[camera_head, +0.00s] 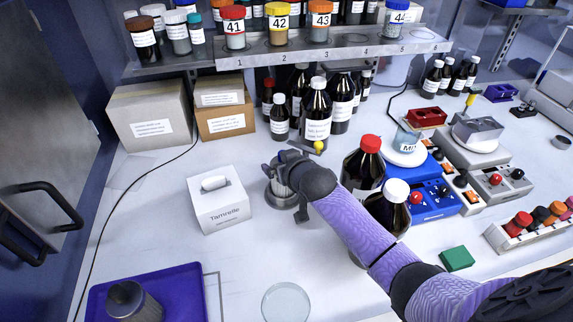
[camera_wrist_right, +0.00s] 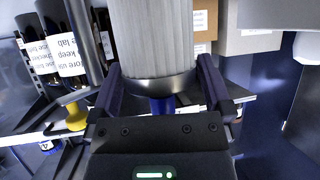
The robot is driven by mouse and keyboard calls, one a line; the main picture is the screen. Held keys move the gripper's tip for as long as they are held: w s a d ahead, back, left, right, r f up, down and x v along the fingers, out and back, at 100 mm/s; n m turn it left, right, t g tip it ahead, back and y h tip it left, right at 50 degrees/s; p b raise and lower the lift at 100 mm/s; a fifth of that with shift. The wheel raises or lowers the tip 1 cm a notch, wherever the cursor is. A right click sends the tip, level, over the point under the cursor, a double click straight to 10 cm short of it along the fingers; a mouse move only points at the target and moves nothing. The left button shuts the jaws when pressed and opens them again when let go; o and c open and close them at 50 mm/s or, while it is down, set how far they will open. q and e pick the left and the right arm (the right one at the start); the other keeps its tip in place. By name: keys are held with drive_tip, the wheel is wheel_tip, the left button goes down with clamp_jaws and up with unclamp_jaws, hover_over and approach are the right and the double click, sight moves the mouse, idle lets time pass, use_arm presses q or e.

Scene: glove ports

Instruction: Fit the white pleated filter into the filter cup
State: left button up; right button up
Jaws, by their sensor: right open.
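The white pleated filter (camera_wrist_right: 157,35) stands between the fingers of my right gripper (camera_head: 283,168), with a grey metal band at its gripper end and a blue part beyond the band. It also shows below the gripper in the head view (camera_head: 281,187). The right gripper is open, with a finger on each side of the band; the wrist view also shows it (camera_wrist_right: 158,90). A round grey metal piece, seemingly the filter cup (camera_head: 285,201), surrounds the filter's lower end. The arm and gripper partly hide it, so I cannot tell how deep the filter sits. My left gripper is out of view.
A tissue box (camera_head: 220,200) stands just left. Brown bottles (camera_head: 316,110) stand behind and others right beside my arm (camera_head: 364,165). A blue tray (camera_head: 190,287) holds a grey cylinder (camera_head: 135,301). A glass dish (camera_head: 286,302) lies in front. The shelf (camera_head: 325,52) overhangs the back.

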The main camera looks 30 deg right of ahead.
drive_tip(key=p+v, duration=0.3)
drive_tip(key=v, duration=0.9)
